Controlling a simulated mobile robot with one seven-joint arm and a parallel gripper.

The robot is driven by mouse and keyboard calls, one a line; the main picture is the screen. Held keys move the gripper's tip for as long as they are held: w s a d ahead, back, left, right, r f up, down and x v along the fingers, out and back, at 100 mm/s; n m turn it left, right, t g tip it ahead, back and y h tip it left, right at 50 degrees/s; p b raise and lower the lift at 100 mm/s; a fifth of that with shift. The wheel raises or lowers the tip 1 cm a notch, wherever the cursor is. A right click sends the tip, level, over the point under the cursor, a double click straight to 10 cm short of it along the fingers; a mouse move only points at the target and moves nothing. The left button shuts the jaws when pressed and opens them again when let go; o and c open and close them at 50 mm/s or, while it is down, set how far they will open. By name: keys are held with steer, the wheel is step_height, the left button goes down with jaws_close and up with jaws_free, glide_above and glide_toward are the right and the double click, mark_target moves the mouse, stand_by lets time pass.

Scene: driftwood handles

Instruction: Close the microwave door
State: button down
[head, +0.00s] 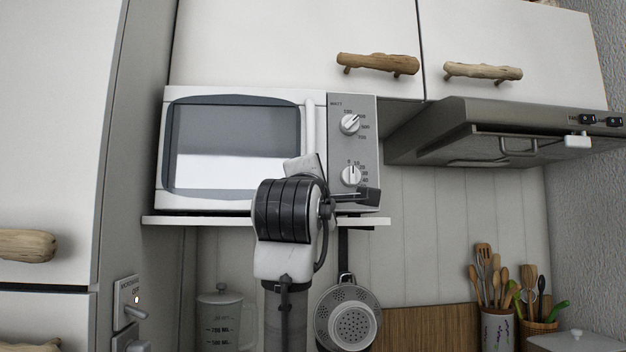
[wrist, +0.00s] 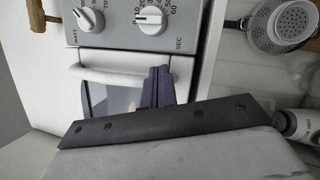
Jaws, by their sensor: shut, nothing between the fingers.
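The white microwave (head: 260,205) sits on a shelf in the head view. Its door (head: 240,130) has a grey-framed window and lies flush, or nearly so, with the front beside the control panel (head: 351,135); I cannot tell whether a small gap is left. The white vertical handle (head: 310,125) runs along the door's right edge. In the wrist view, my gripper (wrist: 158,87) is shut and empty, its dark fingers right by one end of the handle (wrist: 105,74). I cannot tell whether they touch it. In the head view my arm hides the fingertips and the door's lower right corner.
The shelf (head: 195,219) edge runs just under the microwave. A colander (head: 348,318) hangs below it, beside a measuring jug (head: 222,315). Cabinets with driftwood handles (head: 378,64) are above, and a range hood (head: 480,130) is to the right. A tall cabinet (head: 55,120) stands left.

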steer(key=b+v, duration=0.5)
steer(key=v, duration=0.8)
steer(key=shift+s, duration=0.4)
steer(key=shift+a, duration=0.15)
